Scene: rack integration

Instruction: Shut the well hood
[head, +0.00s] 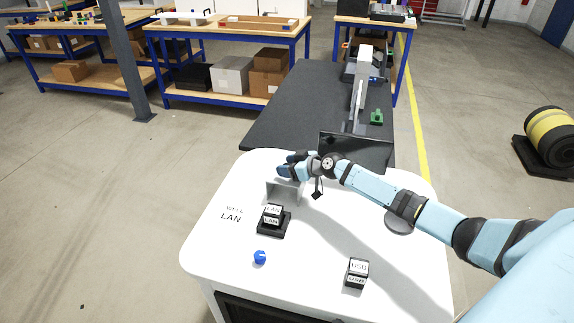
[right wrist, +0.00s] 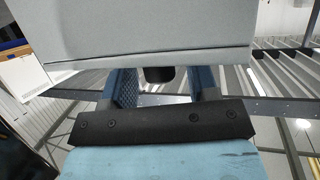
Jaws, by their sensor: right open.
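The well hood, a pale grey panel (head: 284,191), stands raised behind the black well (head: 273,224) on the white table. A LAN-labelled block (head: 272,215) sits at the well, and its top is uncovered. My right gripper (head: 285,168) is at the hood's upper edge, reaching in from the right. In the right wrist view, the blue fingers of the right gripper (right wrist: 160,82) are spread apart with the grey hood panel (right wrist: 150,30) just beyond them. I cannot tell whether they touch it. My left gripper is not in view.
A USB-labelled block (head: 356,272) and a small blue knob (head: 260,258) are on the white table (head: 310,295). A dark screen (head: 355,150) and a dark bench (head: 290,115) are behind. Table surface left of the well is free.

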